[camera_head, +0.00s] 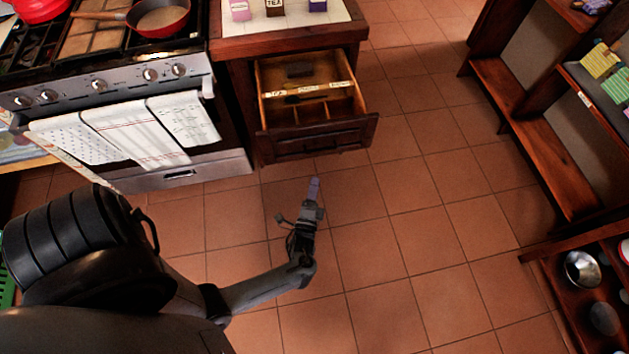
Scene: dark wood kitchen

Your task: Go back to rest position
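My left gripper (313,193) is stretched out over the tiled floor in the middle of the camera_head view, in front of the open drawer and apart from it. Its arm comes in from the lower left. A pale purple piece shows at its tip; I cannot tell whether that is a fingertip or a held thing. The fingers are seen edge-on, so I cannot tell whether they are open or shut. My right gripper is not in view.
A wooden drawer (317,141) with dividers stands open below the counter (288,26). The stove (113,85), with towels (135,131) on its front, is at the left. Wooden shelves (545,155) stand at the right. The tiled floor (400,250) between is clear.

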